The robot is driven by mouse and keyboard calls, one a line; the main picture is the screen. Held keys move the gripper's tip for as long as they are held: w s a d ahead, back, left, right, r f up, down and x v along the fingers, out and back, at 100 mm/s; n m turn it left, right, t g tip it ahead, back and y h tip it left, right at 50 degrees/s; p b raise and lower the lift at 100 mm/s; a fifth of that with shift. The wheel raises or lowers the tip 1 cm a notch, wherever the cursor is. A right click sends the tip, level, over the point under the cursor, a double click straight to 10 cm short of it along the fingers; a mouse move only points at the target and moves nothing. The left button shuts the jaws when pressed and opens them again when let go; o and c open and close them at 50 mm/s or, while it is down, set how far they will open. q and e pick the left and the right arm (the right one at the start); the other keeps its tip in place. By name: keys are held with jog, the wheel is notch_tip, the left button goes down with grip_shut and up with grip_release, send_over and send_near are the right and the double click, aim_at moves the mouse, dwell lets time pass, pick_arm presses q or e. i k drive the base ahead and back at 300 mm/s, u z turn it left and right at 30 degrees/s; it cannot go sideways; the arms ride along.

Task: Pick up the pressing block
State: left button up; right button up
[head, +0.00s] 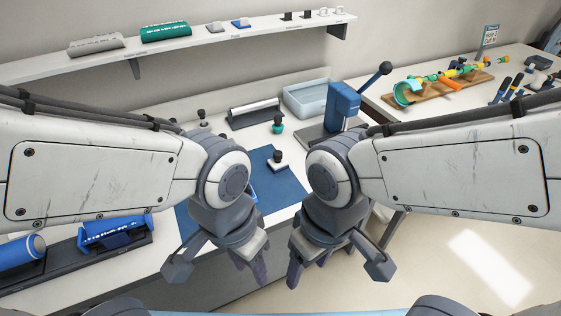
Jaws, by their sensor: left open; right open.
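A small block with a white base and a dark round knob, which looks like the pressing block (278,162), stands upright on the blue mat (288,188) at the middle of the bench. My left gripper (251,268) is open, in front of the bench edge and nearer to me than the block. My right gripper (297,270) is open beside it on the right, also short of the block. Neither gripper touches the block. My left arm hides part of the mat.
A teal-based knobbed tool (277,125) stands behind the mat. A blue lever press (342,106) and a pale blue tray (306,97) are at the back. Blue rollers (115,232) lie at the left. A shelf (190,42) runs above. Open floor is at the right.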

aim_at(277, 164)
jog(key=k, duration=0.65)
jog(key=z, duration=0.35)
jog(key=i, duration=1.45)
jog(key=u, duration=0.6)
